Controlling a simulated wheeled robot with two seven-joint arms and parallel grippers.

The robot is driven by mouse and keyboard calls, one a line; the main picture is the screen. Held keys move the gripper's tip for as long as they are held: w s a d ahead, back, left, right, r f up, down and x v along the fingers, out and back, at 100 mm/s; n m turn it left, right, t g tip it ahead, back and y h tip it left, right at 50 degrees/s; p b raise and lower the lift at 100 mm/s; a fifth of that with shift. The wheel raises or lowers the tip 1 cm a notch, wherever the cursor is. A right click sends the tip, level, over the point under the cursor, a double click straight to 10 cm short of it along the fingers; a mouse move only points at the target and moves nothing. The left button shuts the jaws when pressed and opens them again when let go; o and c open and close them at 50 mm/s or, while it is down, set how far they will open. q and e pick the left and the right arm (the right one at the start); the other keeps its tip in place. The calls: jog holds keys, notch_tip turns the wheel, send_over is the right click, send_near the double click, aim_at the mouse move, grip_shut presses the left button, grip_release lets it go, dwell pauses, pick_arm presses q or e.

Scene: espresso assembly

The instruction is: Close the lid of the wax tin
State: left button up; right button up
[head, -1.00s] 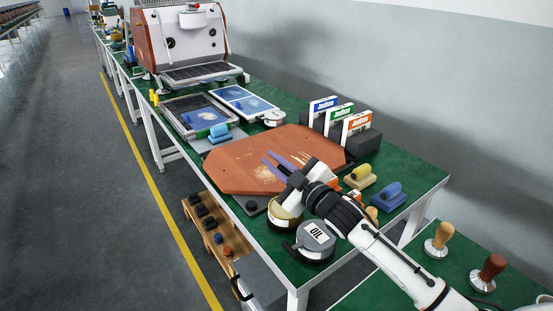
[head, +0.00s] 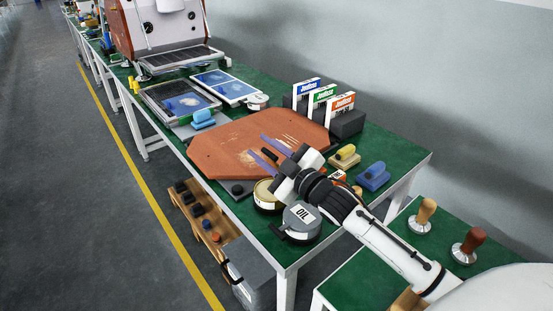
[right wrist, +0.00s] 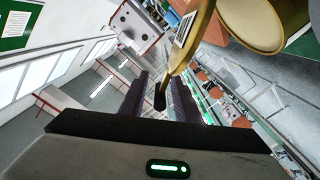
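The wax tin (head: 266,198) is a round, gold-rimmed tin with a pale label. It stands near the front edge of the green table, beside the grey OIL can, partly covered by my right gripper. In the right wrist view a dark-tipped gold piece lies between the fingers (right wrist: 158,98); contact cannot be told. My left gripper is out of view.
The OIL can (head: 302,221) stands close by the tin. A brown octagonal board (head: 225,155) lies behind it. Yellow (head: 344,156) and blue (head: 373,176) handled brushes and boxed packets (head: 325,105) are to the right. A grey bin (head: 248,275) stands below the front edge.

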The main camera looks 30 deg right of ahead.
jog(key=s, duration=0.8)
jog(key=shift+d, duration=0.35)
